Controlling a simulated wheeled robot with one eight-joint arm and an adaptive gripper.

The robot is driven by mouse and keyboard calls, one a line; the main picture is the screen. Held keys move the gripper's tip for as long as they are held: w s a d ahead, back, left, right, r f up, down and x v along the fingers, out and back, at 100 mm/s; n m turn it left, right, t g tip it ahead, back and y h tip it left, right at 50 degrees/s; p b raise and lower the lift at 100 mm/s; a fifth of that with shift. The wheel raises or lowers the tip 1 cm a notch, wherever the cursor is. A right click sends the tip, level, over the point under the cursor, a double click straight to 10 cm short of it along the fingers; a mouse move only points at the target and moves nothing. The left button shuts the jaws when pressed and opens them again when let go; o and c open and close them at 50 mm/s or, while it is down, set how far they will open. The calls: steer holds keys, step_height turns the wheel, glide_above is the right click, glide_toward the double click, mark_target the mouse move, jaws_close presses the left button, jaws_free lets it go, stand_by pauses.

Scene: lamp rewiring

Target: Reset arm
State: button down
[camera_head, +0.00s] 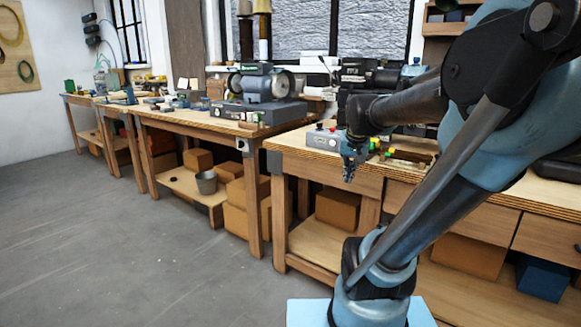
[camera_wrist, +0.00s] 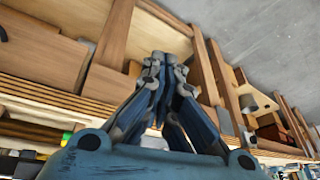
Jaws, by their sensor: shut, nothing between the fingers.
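My gripper (camera_head: 348,178) hangs in front of the near workbench's front edge in the head view, its fingers pointing down. In the wrist view my gripper (camera_wrist: 163,57) shows its two blue fingers with the tips together and nothing between them. The near workbench (camera_head: 312,148) is wooden, and its top edge lies just behind the gripper. My blue and black arm fills the right side of the head view and hides part of this bench.
A grey box with a red button (camera_head: 320,138) sits on the near bench's left end. A bench grinder (camera_head: 262,84) stands on the middle bench. Cardboard boxes (camera_head: 340,208) and a metal bucket (camera_head: 206,182) are on lower shelves. The grey floor (camera_head: 150,255) at left is clear.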

steer(key=s+f+n+g, duration=0.2)
steer(key=s+f+n, duration=0.1)
steer(key=s+f, duration=1)
steer(key=s, duration=0.4)
steer(key=shift+s+f, duration=0.2)
steer(key=shift+f, duration=0.05)
steer(key=shift+w+f+g, duration=0.2)
steer(key=shift+w+g, duration=0.1)
steer(key=shift+w, duration=0.2)
